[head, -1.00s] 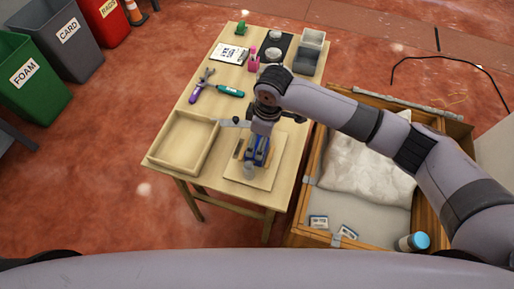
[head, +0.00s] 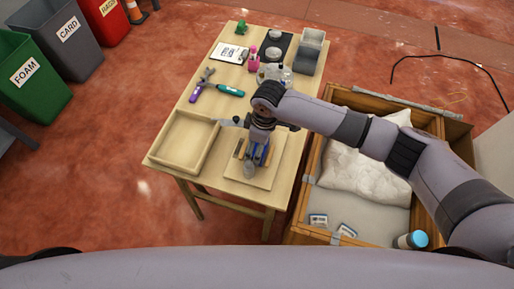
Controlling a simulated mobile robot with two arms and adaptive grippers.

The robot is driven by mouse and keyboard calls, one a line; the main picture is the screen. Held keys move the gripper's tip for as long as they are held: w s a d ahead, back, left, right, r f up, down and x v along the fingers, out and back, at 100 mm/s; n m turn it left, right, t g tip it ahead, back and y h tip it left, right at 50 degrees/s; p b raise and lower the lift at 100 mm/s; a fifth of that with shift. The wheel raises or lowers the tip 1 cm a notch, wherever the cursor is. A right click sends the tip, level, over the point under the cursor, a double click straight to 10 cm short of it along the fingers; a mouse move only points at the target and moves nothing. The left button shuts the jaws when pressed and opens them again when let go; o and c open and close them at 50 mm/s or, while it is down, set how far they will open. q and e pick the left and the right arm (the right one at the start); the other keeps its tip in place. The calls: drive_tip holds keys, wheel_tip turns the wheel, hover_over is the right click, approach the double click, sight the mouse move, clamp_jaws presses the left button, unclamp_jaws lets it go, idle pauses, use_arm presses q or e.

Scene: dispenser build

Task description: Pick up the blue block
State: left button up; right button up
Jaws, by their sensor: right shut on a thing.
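The blue block (head: 256,158) is on the pale square board (head: 262,178) at the front right of the wooden table, mostly hidden by my right gripper. My right gripper (head: 252,164) points down over the board and is shut on the blue block. I cannot tell whether the block still touches the board. A dark, thin piece (head: 239,150) lies on the board just left of the gripper. My left gripper is out of view.
An empty wooden tray (head: 184,143) sits left of the board. Pliers (head: 201,84), a teal tool (head: 230,90), a clipboard (head: 229,53) and pink bottles (head: 254,60) lie farther back. A wooden crate (head: 308,190) with a white bag (head: 365,160) stands right of the table.

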drive_tip(key=c, duration=0.7)
drive_tip(key=shift+r, duration=0.1)
drive_tip(key=shift+w+r, duration=0.1)
